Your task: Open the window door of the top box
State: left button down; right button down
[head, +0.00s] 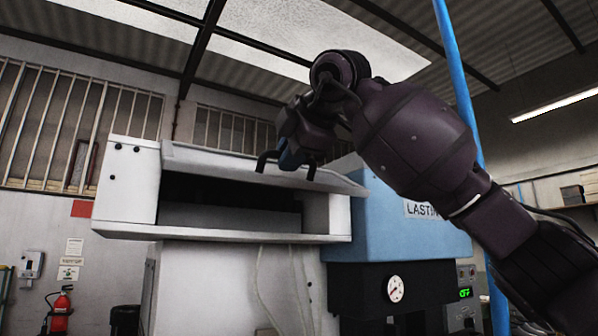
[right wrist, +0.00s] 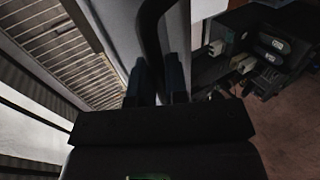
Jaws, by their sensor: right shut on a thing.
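The white top box (head: 126,190) of the press stands in the middle left of the head view. Its door panel (head: 215,160) is swung up at the top and tilted outward, and the dark opening (head: 225,193) shows beneath it. A black bar handle (head: 264,160) is on the door. My right gripper (head: 289,163) is shut on the handle. In the right wrist view the gripper (right wrist: 157,82) has the dark handle (right wrist: 150,30) between its blue-dark fingers. My left gripper is not in view.
The blue press body (head: 385,225) with a round gauge (head: 395,288) and a green display (head: 465,293) stands right of the box. A blue post (head: 462,90) rises behind my right arm. A fire extinguisher (head: 59,310) is at the lower left.

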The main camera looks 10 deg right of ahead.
notch_tip(320, 180, up, 3)
jog(key=shift+f+g+h+p, duration=0.2)
jog(key=shift+g+h+p, duration=0.1)
jog(key=shift+g+p, duration=0.2)
jog(key=shift+r+g+p, duration=0.4)
jog(key=shift+r+g, duration=0.1)
jog(key=shift+r, duration=0.1)
jog(key=shift+r+g+h+p, duration=0.3)
jog(key=shift+r+g, duration=0.3)
jog(key=shift+r, duration=0.05)
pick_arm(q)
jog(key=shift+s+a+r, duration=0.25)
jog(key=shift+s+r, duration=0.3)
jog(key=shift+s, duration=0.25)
pick_arm(e)
jog(key=shift+w+r+g, duration=0.1)
jog(key=shift+r+g, duration=0.3)
jog(key=c, duration=1.4)
grip_release()
jog(key=shift+a, duration=0.1)
jog(key=shift+o, duration=1.3)
jog(key=shift+w, duration=0.25)
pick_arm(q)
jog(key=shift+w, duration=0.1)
